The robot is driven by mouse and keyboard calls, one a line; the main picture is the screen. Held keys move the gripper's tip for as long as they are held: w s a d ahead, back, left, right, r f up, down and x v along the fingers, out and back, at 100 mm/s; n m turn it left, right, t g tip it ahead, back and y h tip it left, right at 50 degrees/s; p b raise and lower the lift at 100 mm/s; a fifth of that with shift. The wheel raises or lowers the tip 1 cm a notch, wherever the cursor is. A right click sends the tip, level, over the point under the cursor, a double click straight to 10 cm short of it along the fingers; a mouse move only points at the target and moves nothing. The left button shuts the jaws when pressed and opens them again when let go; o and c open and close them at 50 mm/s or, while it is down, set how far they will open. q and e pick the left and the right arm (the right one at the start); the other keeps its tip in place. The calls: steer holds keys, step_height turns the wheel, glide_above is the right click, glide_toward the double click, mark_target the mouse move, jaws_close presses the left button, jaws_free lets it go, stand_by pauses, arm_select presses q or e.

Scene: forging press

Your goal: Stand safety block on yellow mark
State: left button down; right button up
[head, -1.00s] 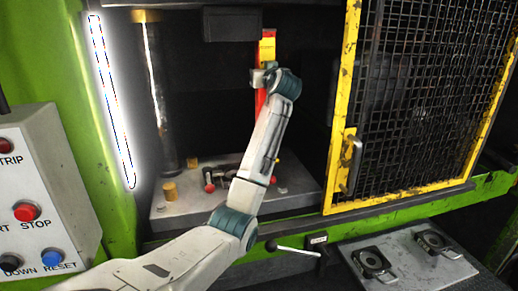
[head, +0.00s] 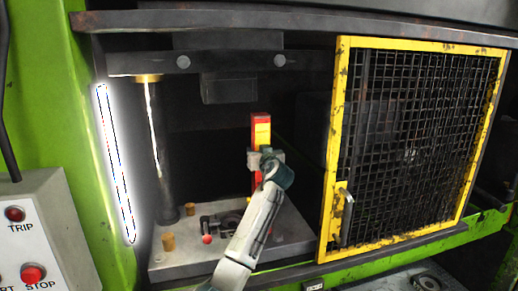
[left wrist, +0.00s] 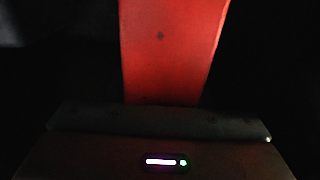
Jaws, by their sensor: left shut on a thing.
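The safety block (head: 261,132) is a tall red bar with a yellow face, upright inside the press opening in the head view. My left gripper (head: 264,160) is shut on it, reaching in from the front. In the left wrist view the block's red face (left wrist: 170,55) stands in front of the gripper. The block's lower end is near the press bed (head: 290,232), partly behind my arm; I cannot tell if it touches. I cannot make out the yellow mark. My right gripper is not in view.
The upper die (head: 228,88) hangs behind and above the block. A dark column (head: 160,150) stands on the left. A yellow-framed mesh guard (head: 420,130) covers the right side.

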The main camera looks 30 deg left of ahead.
arm_select(q)
steer(key=shift+r, duration=0.15)
steer(key=c, duration=0.8)
jaws_free()
steer(key=shift+o, duration=0.6)
steer(key=shift+s+d, duration=0.1)
steer(key=shift+s, duration=0.05)
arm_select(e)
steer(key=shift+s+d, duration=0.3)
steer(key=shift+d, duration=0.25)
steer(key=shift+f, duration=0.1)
arm_select(q)
steer(key=b+v, duration=0.7)
steer(key=v, duration=0.5)
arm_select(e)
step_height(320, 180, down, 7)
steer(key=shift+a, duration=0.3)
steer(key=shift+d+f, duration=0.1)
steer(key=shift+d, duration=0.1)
